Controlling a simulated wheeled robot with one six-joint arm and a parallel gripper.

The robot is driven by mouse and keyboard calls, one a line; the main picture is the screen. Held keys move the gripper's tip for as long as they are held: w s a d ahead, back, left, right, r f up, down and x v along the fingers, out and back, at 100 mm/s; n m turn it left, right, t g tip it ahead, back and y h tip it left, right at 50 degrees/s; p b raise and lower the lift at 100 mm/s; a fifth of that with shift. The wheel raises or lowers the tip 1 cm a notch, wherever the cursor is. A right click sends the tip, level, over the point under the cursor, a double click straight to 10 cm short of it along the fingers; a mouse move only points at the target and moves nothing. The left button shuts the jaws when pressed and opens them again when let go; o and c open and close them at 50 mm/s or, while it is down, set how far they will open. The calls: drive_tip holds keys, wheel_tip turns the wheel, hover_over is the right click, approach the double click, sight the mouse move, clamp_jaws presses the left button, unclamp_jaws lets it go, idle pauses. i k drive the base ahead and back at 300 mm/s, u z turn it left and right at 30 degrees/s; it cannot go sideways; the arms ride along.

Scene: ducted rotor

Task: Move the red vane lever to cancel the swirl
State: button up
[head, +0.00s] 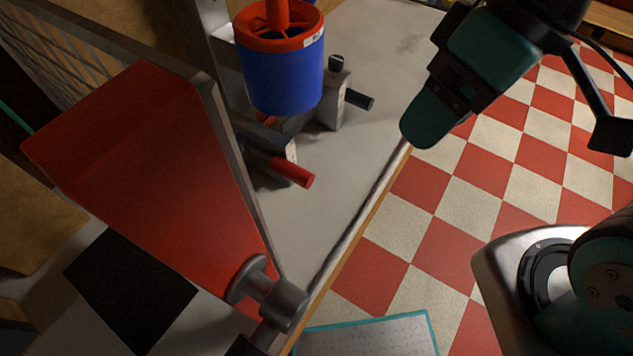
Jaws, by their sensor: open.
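The red vane lever (291,172) sticks out to the lower right from a grey mount below the blue duct (281,75). The duct has a red rim and red spokes on top. Some red shows beneath the duct, mostly hidden. My gripper (424,122), a teal end on a black wrist, hangs at the upper right, above and to the right of the lever and well apart from it. Its fingers are seen nearly edge-on. It is open and touches nothing.
A dark-tipped lever (358,99) on a grey block stands right of the duct. A large red panel (150,150) with a grey knob (268,290) stands at the left front. The grey tabletop (375,50) is clear behind the levers; its wooden edge borders the checkered floor.

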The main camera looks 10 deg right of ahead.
sight(302, 177)
drive_tip(key=u, duration=0.4)
drive_tip(key=k, duration=1.3)
drive_tip(key=z, duration=0.9)
drive_tip(key=i, duration=1.05)
drive_tip(key=u, duration=0.5)
